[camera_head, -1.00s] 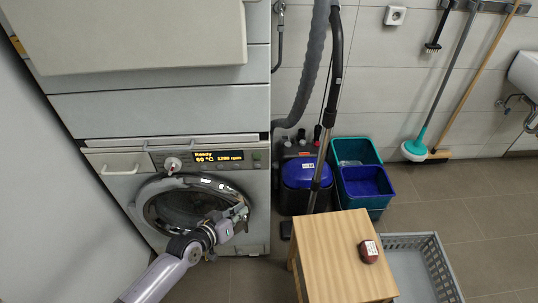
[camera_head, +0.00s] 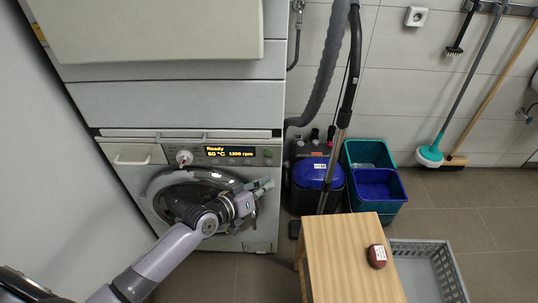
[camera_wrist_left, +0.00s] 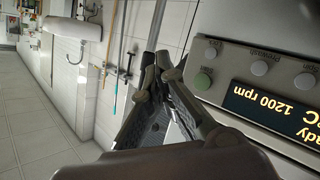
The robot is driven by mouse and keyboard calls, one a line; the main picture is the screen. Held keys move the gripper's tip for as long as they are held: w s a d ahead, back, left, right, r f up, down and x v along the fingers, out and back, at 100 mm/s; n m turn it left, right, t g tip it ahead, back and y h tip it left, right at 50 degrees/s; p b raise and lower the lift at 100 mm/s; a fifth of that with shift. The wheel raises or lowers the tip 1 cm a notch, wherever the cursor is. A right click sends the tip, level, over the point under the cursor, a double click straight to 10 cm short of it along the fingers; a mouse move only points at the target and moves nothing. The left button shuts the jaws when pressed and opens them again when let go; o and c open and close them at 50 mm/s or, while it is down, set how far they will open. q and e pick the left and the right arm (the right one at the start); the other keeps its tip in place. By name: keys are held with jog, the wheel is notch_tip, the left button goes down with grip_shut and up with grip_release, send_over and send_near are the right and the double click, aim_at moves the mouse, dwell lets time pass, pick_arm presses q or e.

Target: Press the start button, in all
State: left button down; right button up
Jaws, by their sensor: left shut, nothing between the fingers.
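The front-loading washing machine (camera_head: 146,178) stands under a stacked unit. Its lit display (camera_head: 230,152) reads Ready, 60 °C, 1200 rpm. A small green round button (camera_head: 268,153) sits at the right end of the panel. In the left wrist view the green button (camera_wrist_left: 202,81) shows beside several pale buttons and the display (camera_wrist_left: 272,112). My left gripper (camera_head: 266,185) is shut and empty, below the green button and in front of the door's right side. Its closed fingers (camera_wrist_left: 153,72) show in the left wrist view, apart from the green button. My right gripper is not in view.
A wooden stool (camera_head: 340,255) with a small dark red object (camera_head: 377,256) stands at the front right. A grey crate (camera_head: 455,275), teal and blue bins (camera_head: 378,190) and a vacuum cleaner (camera_head: 314,172) are nearby. The drawer handle (camera_head: 132,161) is at the panel's left.

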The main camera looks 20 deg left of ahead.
aim_at(269, 153)
pick_arm(q)
jog(key=shift+w+a+b, duration=0.35)
jog(key=shift+w+b, duration=0.3)
jog(key=shift+w, duration=0.5)
jog(key=shift+w+a+b, duration=0.3)
jog(key=shift+w+b, duration=0.3)
jog(key=shift+w, duration=0.6)
jog(key=shift+w+a+b, duration=0.35)
jog(key=shift+w+b, duration=0.3)
jog(key=shift+w, duration=0.5)
jog(key=shift+w, duration=0.1)
jog(key=shift+w+a, duration=0.15)
jog(key=shift+w, duration=0.15)
jog(key=shift+w+b, duration=0.15)
jog(key=shift+b, duration=0.2)
jog(key=shift+w+a, duration=0.1)
jog(key=shift+w, duration=0.05)
jog(key=shift+s+r+p, duration=0.1)
jog(key=shift+s+p, duration=0.25)
jog(key=shift+s+d, duration=0.25)
jog(key=shift+s, duration=0.15)
